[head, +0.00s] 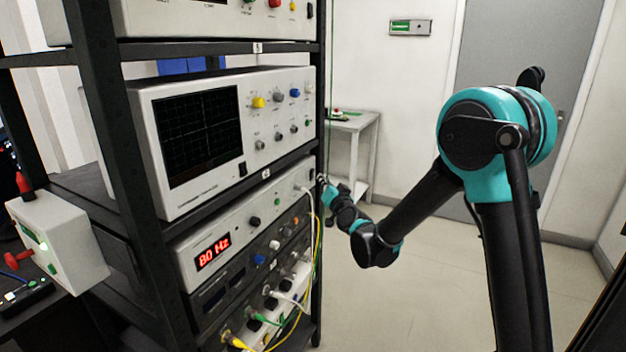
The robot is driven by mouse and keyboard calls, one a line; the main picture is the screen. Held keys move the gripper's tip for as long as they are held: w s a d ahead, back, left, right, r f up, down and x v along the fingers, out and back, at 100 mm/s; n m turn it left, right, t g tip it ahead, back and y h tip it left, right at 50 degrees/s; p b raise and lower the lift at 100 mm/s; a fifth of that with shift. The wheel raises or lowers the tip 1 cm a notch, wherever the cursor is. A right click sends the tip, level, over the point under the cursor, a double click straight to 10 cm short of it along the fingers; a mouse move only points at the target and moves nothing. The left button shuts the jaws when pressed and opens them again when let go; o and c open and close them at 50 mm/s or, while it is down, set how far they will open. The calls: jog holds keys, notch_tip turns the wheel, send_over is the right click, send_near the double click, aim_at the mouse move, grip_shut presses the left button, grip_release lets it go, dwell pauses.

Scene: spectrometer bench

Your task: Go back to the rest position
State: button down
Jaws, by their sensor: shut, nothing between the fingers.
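My arm reaches from the right of the head view towards the right side of the equipment rack (116,130). My gripper (322,181) is small at the far end of the arm, beside the rack's right post and near the right end of the instrument with the red display (213,253). It is shut and holds nothing that I can see. Its fingertips are partly lost against the post, and I cannot tell whether they touch the instrument. The red display reads about 80 Hz.
An oscilloscope (200,135) sits on the shelf above. Yellow, white and green cables (316,240) hang near my gripper. A white box (55,240) with a red knob is at left. A small table (355,125) stands behind. The floor (420,300) is clear.

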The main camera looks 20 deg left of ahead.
jog(key=shift+d, duration=0.1)
jog(key=s+d+f+g+h, duration=0.2)
jog(key=d+f, duration=0.1)
jog(key=d, duration=0.7)
jog(key=s+d+f+n+g+h, duration=0.1)
jog(key=s+d+f+h, duration=0.15)
jog(key=d, duration=0.75)
jog(key=s+d+f+g+h, duration=0.2)
jog(key=s+d, duration=0.1)
jog(key=d, duration=0.7)
jog(key=s+d+f+m+g+h, duration=0.1)
jog(key=s+d+f, duration=0.2)
jog(key=s+d, duration=0.4)
jog(key=s+d+f+m+g+h, duration=0.1)
jog(key=s+d+f+g+h, duration=0.1)
jog(key=s+d+f, duration=0.2)
jog(key=s+d+f+g+h, duration=0.2)
jog(key=s+d+f, duration=0.2)
jog(key=s+d, duration=0.6)
jog(key=shift+s+d+f+m, duration=0.2)
jog(key=shift+d+f+m, duration=0.05)
jog(key=shift+d+m, duration=0.15)
